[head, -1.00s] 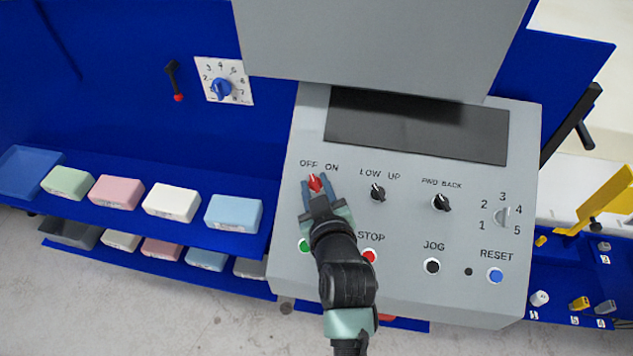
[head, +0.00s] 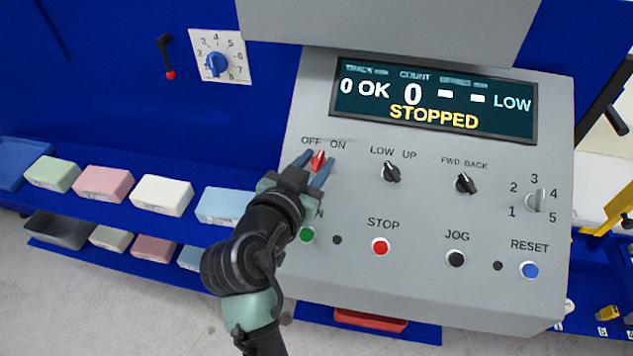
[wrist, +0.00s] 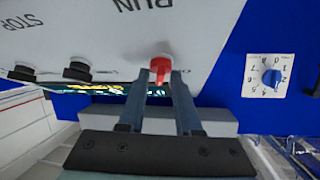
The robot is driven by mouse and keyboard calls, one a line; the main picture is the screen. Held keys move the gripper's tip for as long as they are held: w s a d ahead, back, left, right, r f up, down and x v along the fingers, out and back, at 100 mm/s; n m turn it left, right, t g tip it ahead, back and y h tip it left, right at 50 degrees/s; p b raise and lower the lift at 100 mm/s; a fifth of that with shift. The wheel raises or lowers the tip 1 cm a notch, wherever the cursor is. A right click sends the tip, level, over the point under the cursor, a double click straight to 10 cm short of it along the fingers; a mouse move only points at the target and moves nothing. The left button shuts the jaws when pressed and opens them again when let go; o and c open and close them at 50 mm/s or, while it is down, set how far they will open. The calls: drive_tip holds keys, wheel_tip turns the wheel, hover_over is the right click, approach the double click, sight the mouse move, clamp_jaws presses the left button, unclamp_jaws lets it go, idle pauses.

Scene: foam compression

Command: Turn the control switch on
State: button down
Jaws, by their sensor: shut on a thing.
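The control switch is a red knob (head: 318,160) below the OFF and ON labels on the grey control panel (head: 410,285). Its pointer leans up and right, toward ON. My gripper (head: 315,167) reaches it from below left, with one blue finger on each side, shut on the knob. In the wrist view the red knob (wrist: 160,64) sits between the tips of my gripper (wrist: 158,78). The display (head: 432,97) is lit and reads STOPPED, OK and LOW. My gripper partly hides the label by the green button (head: 306,235).
Close by are the LOW/UP knob (head: 391,172), the FWD/BACK knob (head: 465,184) and the red STOP button (head: 381,247). A numbered blue dial (head: 216,64) is on the back wall. Shelves of foam blocks (head: 162,195) lie to the left.

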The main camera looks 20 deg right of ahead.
drive_tip(key=m+g+h+b, duration=0.1)
drive_tip(key=m+g+b, duration=0.1)
drive_tip(key=m, duration=0.1)
drive_tip(key=m+g+b, duration=0.2)
drive_tip(key=m+b, duration=0.1)
drive_tip(key=shift+w+a+f+h, duration=0.1)
drive_tip(key=shift+w+a+h, duration=0.1)
drive_tip(key=shift+h, duration=0.2)
drive_tip(key=shift+m, duration=0.3)
drive_tip(key=c, duration=0.9)
unclamp_jaws()
drive_tip(key=b+v, duration=0.2)
drive_tip(key=v, duration=1.1)
drive_tip(key=shift+w, duration=0.1)
